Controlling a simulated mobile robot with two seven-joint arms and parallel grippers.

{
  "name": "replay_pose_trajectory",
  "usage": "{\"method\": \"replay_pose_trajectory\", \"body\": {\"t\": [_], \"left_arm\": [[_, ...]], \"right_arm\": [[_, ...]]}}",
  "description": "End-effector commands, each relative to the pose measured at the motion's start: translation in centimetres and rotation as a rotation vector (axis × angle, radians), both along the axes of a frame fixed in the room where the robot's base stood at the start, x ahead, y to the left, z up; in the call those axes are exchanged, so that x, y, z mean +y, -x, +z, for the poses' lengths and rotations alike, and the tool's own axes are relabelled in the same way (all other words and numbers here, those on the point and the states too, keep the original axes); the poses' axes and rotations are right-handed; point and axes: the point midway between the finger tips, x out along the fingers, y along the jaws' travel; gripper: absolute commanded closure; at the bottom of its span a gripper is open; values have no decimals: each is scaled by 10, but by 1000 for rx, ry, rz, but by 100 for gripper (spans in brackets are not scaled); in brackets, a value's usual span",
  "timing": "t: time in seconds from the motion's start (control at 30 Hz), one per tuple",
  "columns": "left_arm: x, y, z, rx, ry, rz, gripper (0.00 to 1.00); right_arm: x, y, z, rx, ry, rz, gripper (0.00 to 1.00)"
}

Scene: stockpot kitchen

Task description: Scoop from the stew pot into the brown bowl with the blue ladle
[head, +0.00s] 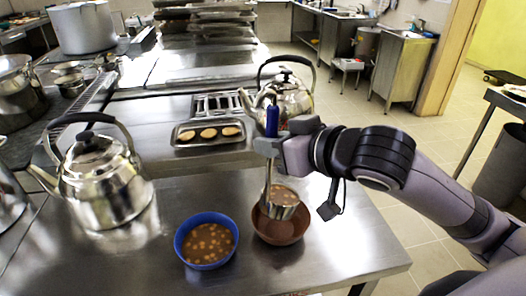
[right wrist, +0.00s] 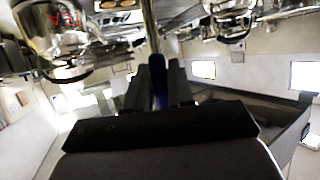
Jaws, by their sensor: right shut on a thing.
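My right gripper (head: 272,145) is shut on the blue handle (head: 272,120) of the ladle, which is upright. In the right wrist view its fingers (right wrist: 160,90) close around the blue handle (right wrist: 158,72). The ladle's metal cup (head: 284,211) holds brown stew with pale bits. It is at the mouth of the brown bowl (head: 279,232); I cannot tell whether it touches the bowl. My left gripper is not in view.
A steel kettle (head: 100,185) stands at the left and another (head: 290,102) behind my gripper. A tray of round flat food (head: 208,133) lies at the back. The steel counter's right front (head: 340,255) is clear. A big steel pot (head: 82,28) is far left.

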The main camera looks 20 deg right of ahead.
Motion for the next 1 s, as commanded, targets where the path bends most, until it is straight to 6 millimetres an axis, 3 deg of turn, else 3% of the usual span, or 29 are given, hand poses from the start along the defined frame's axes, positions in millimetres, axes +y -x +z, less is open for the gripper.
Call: {"method": "replay_pose_trajectory", "body": {"t": [0.37,1.0], "left_arm": [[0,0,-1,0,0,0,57],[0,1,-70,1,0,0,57]], "right_arm": [[-35,-10,15,59,-217,-3,100],[-93,-27,1,159,-563,-2,100]]}}
